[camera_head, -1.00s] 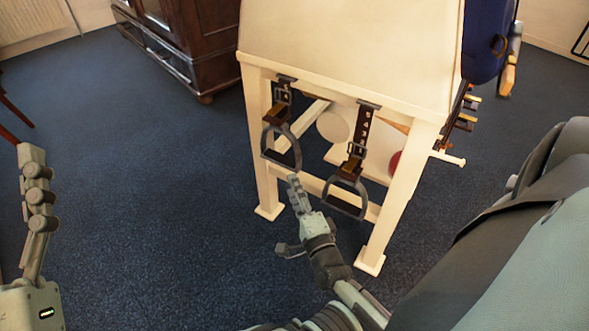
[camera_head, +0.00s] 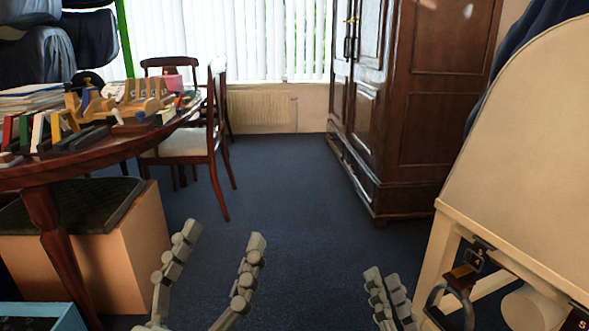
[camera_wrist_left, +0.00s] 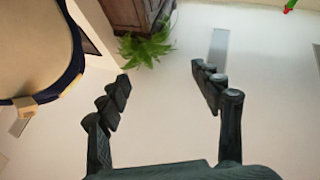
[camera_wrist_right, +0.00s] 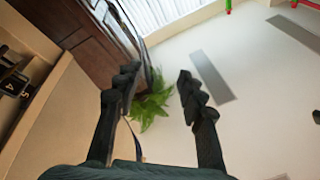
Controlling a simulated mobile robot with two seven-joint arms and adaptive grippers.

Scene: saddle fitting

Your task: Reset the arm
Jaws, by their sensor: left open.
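My left gripper (camera_head: 222,236) points up at the bottom middle of the head view, its two fingers wide apart with nothing between them. Its open fingers also show in the left wrist view (camera_wrist_left: 160,76). My right gripper (camera_head: 382,276) is to its right, just left of a stirrup (camera_head: 455,295) hanging from the cream stand. In the right wrist view, its fingers (camera_wrist_right: 157,74) stand apart with an empty gap. A strap with a number plate (camera_head: 468,265) holds the stirrup. Whether the right gripper touches the stirrup is not clear.
The cream stand (camera_head: 545,150) fills the right side. A dark wooden wardrobe (camera_head: 425,130) stands behind. The blue carpet (camera_head: 300,200) is clear in the middle.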

